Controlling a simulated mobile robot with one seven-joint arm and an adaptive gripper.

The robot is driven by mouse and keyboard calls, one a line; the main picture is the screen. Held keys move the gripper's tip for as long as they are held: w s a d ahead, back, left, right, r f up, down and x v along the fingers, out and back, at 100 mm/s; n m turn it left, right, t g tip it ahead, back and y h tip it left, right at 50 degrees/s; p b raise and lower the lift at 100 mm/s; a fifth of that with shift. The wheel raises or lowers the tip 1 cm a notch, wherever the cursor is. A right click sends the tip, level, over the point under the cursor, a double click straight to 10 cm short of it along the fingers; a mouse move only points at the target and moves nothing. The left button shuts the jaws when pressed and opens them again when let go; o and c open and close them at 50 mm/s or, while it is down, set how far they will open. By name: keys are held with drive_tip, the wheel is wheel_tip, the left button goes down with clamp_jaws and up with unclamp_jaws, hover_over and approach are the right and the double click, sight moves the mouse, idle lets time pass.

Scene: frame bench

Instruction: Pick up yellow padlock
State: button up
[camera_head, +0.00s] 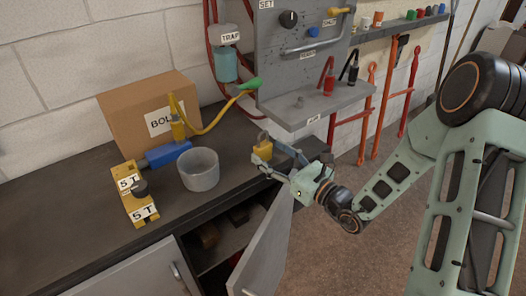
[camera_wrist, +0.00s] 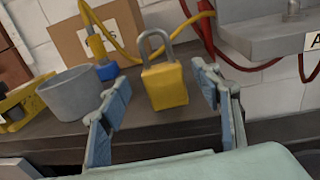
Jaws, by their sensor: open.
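The yellow padlock (camera_head: 263,151) has a yellow body and a grey shackle. It stands upright near the right end of the dark bench top. In the wrist view the padlock (camera_wrist: 165,88) shows between and beyond my two fingers, with its shackle up. My gripper (camera_head: 276,155) is open, its fingers spread and pointing at the padlock from the front right. In the wrist view the gripper's fingers (camera_wrist: 158,112) stand left and right of the padlock with a gap on each side. I see no contact with it.
A grey cup (camera_head: 199,170) stands left of the padlock. Behind are a cardboard box (camera_head: 148,115), a blue-and-yellow tool (camera_head: 167,153) and a yellow hose (camera_head: 212,124). A grey shelf panel (camera_head: 315,105) rises behind right. A cabinet door (camera_head: 265,245) hangs open below the bench.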

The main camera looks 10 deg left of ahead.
sight(266, 149)
drive_tip(key=x, duration=0.3)
drive_tip(key=shift+w+a+f, duration=0.15)
drive_tip(key=shift+w+a, duration=0.1)
drive_tip(key=shift+w, duration=0.05)
drive_tip(key=c, duration=1.4)
